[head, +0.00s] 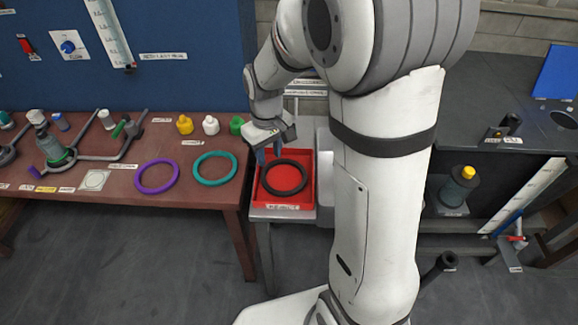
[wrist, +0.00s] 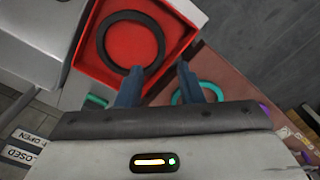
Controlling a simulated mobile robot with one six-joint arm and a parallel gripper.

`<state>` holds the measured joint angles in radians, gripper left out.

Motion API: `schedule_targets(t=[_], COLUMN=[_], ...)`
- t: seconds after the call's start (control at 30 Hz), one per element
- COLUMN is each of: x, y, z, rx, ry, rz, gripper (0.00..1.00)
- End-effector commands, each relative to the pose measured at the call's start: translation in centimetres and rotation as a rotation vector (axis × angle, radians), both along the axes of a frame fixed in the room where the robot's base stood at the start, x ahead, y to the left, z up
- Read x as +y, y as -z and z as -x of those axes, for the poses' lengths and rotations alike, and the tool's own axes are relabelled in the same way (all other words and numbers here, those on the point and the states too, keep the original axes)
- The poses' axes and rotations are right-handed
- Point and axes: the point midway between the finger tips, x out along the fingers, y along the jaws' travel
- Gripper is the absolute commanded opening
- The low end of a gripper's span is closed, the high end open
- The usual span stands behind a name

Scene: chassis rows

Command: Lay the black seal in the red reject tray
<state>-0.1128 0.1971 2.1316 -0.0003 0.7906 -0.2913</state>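The black seal (head: 283,163) lies flat inside the red reject tray (head: 308,201), which sits on a small grey stand. In the wrist view the black seal (wrist: 105,35) rests on the floor of the red tray (wrist: 176,14), within its walls. My gripper (head: 268,152) is over the tray's far left side in the head view. In the wrist view its two blue fingers (wrist: 160,72) are spread apart with nothing between them. The fingers appear apart from the seal.
A purple ring (head: 157,191) and a teal ring (head: 197,178) lie on the brown bench to the left. Yellow, white and green caps (head: 211,125) stand behind them. A dark bench (head: 530,123) is at right. Floor in front is clear.

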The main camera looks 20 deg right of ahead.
Motion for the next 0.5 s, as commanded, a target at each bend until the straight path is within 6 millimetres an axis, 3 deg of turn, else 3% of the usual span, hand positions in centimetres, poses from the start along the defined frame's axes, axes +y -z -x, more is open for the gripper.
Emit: schedule_targets(t=[0.23,0.5], x=[-2.6,-4.5], y=[-6.4,-9.6], z=[6.6,14.2], rx=[-0.102,-0.194], ry=[0.166,0.336], rz=[-0.017,-0.04], gripper=[0.34,0.34])
